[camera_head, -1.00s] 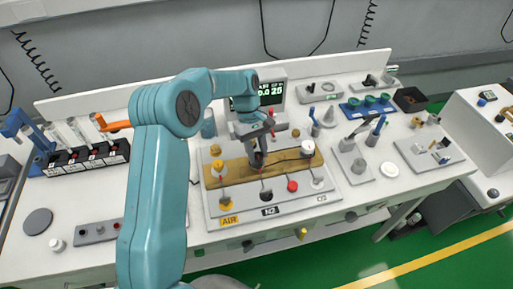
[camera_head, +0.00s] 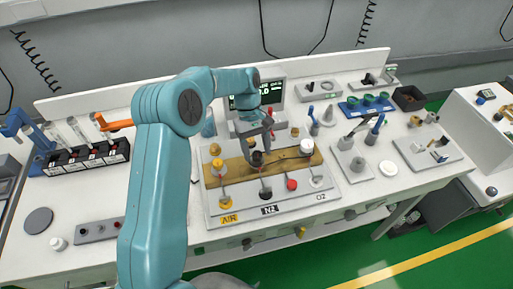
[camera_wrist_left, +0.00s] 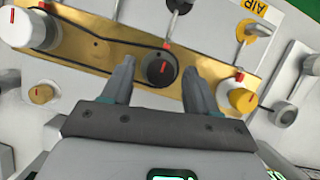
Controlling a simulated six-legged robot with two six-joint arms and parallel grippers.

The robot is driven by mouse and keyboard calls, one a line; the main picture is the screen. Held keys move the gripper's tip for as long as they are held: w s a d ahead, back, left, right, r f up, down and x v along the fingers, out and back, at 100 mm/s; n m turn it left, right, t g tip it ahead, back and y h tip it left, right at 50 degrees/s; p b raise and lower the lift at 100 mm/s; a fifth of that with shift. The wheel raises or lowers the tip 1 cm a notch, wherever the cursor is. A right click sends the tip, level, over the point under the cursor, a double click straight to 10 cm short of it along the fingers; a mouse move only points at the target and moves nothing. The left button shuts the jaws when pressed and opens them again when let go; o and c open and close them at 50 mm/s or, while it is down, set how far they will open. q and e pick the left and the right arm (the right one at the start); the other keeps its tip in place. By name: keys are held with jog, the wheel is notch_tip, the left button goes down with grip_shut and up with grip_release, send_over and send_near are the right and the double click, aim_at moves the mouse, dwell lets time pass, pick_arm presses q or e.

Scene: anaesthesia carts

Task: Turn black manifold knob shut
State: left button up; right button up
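The black manifold knob (camera_head: 257,158) sits in the middle of the brass manifold bar (camera_head: 237,169). In the left wrist view the black knob (camera_wrist_left: 158,69) shows a red mark on its top. My left gripper (camera_head: 264,133) is just above and behind the knob in the head view. In the left wrist view the two fingers of my left gripper (camera_wrist_left: 160,76) are spread, one on each side of the knob, with visible gaps. It holds nothing. Whether the tips reach down level with the knob is hard to tell. My right gripper is not in view.
A white knob (camera_head: 307,147) and a yellow knob (camera_head: 218,168) flank the black one on the bar. Small valves, including a red one (camera_head: 292,185), stand in front above the gas labels. A display (camera_head: 270,93) stands behind. A blue tray (camera_head: 366,106) lies to the right.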

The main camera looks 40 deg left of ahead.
pick_arm(q)
jog(key=shift+w+a+r, duration=0.1)
jog(key=shift+a+r, duration=0.05)
jog(key=p+v, duration=0.2)
jog(key=v, duration=1.4)
